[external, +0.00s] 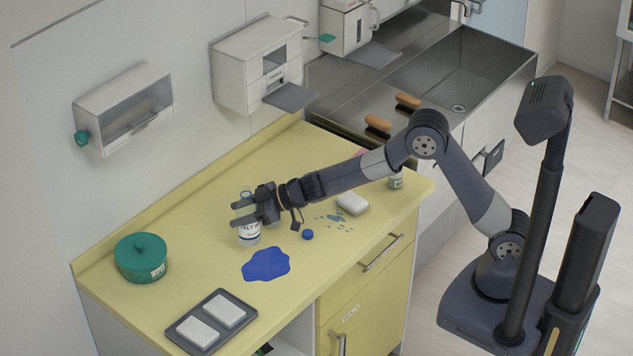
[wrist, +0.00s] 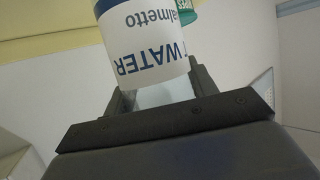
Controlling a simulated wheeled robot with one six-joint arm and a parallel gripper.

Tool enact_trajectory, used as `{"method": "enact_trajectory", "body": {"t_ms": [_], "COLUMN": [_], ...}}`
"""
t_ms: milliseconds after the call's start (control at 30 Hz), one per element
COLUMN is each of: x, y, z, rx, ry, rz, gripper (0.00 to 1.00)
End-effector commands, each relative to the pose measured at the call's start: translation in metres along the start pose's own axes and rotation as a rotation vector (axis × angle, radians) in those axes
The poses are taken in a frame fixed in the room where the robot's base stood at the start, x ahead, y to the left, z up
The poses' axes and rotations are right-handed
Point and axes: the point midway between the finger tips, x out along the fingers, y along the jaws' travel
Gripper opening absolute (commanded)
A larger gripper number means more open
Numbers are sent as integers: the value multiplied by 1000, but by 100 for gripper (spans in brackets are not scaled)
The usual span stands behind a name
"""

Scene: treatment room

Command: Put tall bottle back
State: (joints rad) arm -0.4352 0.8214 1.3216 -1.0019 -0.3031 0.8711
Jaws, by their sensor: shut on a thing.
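My gripper (external: 245,211) is shut on a bottle (external: 249,232) over the yellow counter, left of its middle. The bottle looks upright, with a white label below the fingers and a clear top showing above them. In the wrist view the bottle (wrist: 150,45) stands between the jaws, and its white and blue label reads "WATER" and "palmetto". The fingers hide its middle in the external view. I cannot tell whether its base touches the counter. A small blue cap (external: 307,234) lies on the counter to the right of the bottle.
A green wipes tub (external: 141,262) and a grey tray (external: 190,346) with white blocks are to the left and front.

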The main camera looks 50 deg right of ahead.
Motion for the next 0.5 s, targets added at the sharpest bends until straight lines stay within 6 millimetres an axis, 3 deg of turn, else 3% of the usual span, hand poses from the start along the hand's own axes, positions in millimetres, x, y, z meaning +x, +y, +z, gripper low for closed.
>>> {"method": "enact_trajectory", "body": {"t_ms": [33,233,333,500], "x": [-4,-8,-4,9], "y": [-10,-33,-38,-38], "z": [-16,-31,-22,9], "rx": [-8,-25,-26,-26], "ry": [1,-2,-4,-6], "rz": [-18,-62,-70,-70], "gripper": [25,25,25,25]}}
